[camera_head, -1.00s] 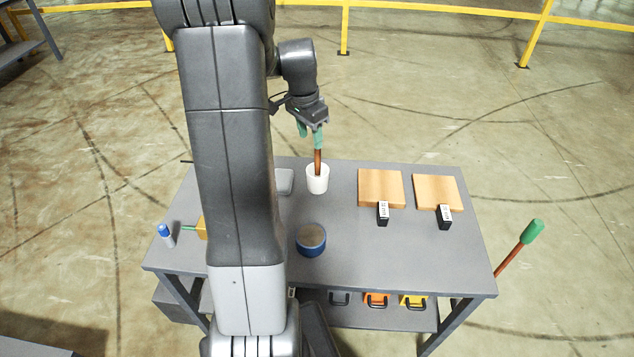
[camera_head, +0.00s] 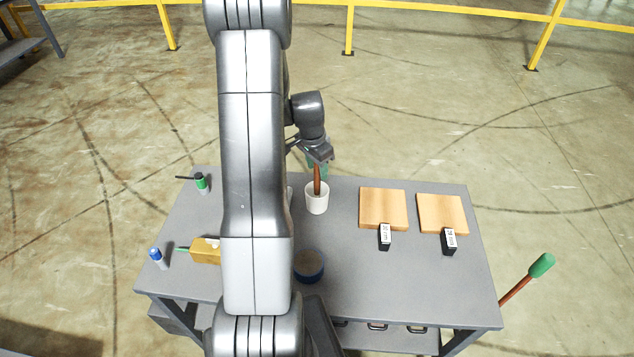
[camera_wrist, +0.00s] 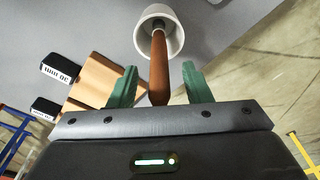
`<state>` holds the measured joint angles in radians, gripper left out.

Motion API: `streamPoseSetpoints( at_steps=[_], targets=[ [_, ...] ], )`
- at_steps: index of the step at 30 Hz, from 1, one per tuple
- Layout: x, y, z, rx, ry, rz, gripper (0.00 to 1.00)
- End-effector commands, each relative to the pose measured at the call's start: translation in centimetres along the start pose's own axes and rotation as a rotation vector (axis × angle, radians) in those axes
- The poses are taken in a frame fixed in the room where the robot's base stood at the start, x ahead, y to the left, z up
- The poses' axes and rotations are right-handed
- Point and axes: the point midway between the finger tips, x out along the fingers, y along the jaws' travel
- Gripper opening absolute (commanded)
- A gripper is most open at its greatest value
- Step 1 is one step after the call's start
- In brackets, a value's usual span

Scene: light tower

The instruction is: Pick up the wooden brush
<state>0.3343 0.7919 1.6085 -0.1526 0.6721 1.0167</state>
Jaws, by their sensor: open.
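The wooden brush (camera_head: 317,180) is a brown handle standing nearly upright in a white cup (camera_head: 317,203) on the grey table. It also shows in the wrist view (camera_wrist: 159,68), with the cup (camera_wrist: 160,32) at its far end. My gripper (camera_wrist: 158,85) is open, with its green fingers on either side of the handle and gaps showing to both. In the head view my gripper (camera_head: 318,163) is above the cup, at the handle's upper part. The brush's lower end is hidden inside the cup.
Two wooden boards (camera_head: 383,208) (camera_head: 441,213) with black labelled blocks (camera_head: 385,238) lie to the right. A blue round tin (camera_head: 309,266) stands in front, partly behind my arm. A yellow block (camera_head: 205,250), a blue-capped bottle (camera_head: 158,258) and a green item (camera_head: 201,182) are at left.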

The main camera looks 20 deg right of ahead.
Motion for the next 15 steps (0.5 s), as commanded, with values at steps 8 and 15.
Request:
streamPoseSetpoints(
  at_steps=[8, 15],
  targets=[
    [1.6, 0.0, 0.0, 0.000, 0.000, -0.001, 0.44],
    [1.6, 0.0, 0.0, 0.001, 0.000, -0.001, 0.31]
  ],
)
